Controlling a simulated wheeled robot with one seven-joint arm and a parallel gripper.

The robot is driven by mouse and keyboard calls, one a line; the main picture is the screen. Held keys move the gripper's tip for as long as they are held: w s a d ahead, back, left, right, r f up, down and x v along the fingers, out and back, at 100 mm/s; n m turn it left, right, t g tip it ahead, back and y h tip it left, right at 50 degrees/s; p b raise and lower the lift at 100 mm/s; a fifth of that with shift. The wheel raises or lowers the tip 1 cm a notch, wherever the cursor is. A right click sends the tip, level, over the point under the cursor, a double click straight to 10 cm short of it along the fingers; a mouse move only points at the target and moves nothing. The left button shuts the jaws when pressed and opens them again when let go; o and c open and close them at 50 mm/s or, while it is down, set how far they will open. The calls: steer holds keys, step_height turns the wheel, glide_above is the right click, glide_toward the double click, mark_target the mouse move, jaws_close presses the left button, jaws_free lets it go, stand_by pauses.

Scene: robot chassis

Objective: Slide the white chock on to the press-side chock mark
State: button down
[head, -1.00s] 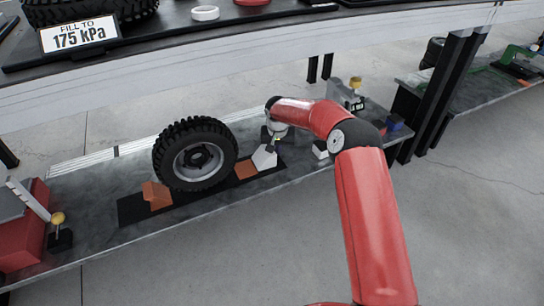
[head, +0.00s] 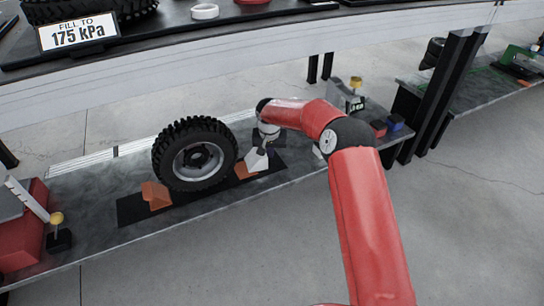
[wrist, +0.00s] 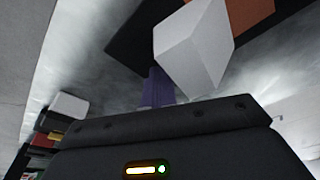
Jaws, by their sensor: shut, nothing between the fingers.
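The white chock (head: 256,161) stands on the black mat (head: 130,212), right of the wheel (head: 195,156). In the wrist view the white chock (wrist: 190,48) is just ahead of my fingers, with the orange patch (wrist: 248,14) beyond it. That orange patch (head: 241,171) lies between wheel and chock in the head view, and the chock hides part of it. My gripper (head: 266,146) is shut and empty, low at the chock's right side. Its purple fingers (wrist: 157,88) appear close against the chock; contact is hard to confirm.
An orange chock (head: 155,196) sits at the wheel's left. A red box (head: 25,238) and a yellow-topped knob (head: 58,235) stand at the far left. Red and blue blocks (head: 394,122) and a grey device (head: 346,97) stand right.

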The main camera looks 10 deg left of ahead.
mark_target(258, 156)
steer(key=shift+s+a, duration=0.4)
steer(key=shift+a, duration=0.15)
steer(key=shift+s+a, duration=0.25)
steer(key=shift+a, duration=0.05)
steer(key=shift+s+a+b, duration=0.4)
steer(key=shift+s+a, duration=0.3)
steer(key=shift+a, duration=0.35)
steer(key=shift+w+d, duration=0.65)
steer(key=shift+d, duration=0.25)
steer(key=shift+r+p, duration=2.6)
steer(key=shift+r, duration=1.5)
steer(key=shift+f, duration=0.1)
